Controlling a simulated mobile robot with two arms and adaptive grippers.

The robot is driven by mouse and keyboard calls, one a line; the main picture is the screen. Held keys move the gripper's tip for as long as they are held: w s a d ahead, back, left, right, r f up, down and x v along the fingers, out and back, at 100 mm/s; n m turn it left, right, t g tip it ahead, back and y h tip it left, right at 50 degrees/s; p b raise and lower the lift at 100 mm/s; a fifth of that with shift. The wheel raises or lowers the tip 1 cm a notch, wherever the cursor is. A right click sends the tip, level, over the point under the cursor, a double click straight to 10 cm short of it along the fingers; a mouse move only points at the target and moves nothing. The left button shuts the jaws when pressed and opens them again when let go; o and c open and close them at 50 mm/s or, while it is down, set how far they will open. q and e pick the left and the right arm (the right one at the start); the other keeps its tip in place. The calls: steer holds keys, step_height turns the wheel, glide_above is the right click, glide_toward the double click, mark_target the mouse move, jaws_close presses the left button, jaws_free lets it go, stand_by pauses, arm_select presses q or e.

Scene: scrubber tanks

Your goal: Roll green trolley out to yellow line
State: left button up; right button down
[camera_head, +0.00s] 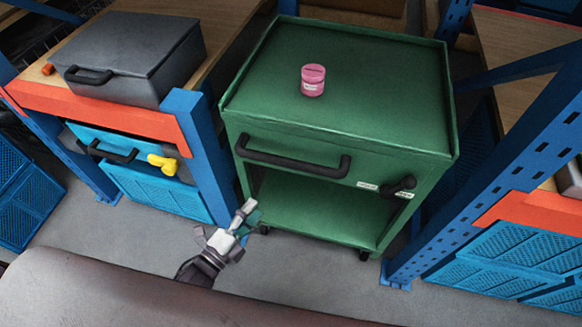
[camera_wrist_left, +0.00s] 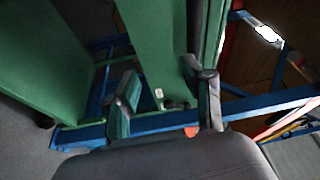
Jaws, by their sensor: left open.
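The green trolley (camera_head: 318,135) stands between two blue rack uprights in the head view, with a black bar handle (camera_head: 292,158) across its front. A small black lever (camera_head: 398,188) with white labels is at its front right. A pink jar (camera_head: 313,80) stands on its top. My left gripper (camera_head: 244,217) is open and empty, low in front of the trolley's left front corner, below the handle. In the left wrist view the open fingers (camera_wrist_left: 165,100) show before the trolley's green panels (camera_wrist_left: 155,50). My right gripper is not in view. No yellow line shows.
A grey case (camera_head: 130,57) sits on the left shelf, above a blue crate (camera_head: 150,185) with a yellow handle-like piece (camera_head: 163,163). Blue rack uprights (camera_head: 207,150) stand close on both sides of the trolley. Grey floor (camera_head: 300,262) in front is clear.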

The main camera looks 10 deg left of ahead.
mark_target(290, 164)
arm_select(q)
steer(key=w+d+r+m, duration=0.1)
steer(key=w+d+r, duration=0.1)
steer(key=w, duration=0.2)
steer(key=w+d+r+h+p, duration=0.1)
steer(key=w+d+r, duration=0.1)
steer(key=w+d, duration=0.1)
steer(key=w+d+r+m, duration=0.1)
steer(key=w+d+r, duration=0.1)
steer(key=w, duration=0.3)
steer(key=shift+d+r+m+t+h, duration=0.2)
steer(key=shift+r+m+t+h, duration=0.1)
steer(key=shift+r+h, duration=0.15)
jaws_close()
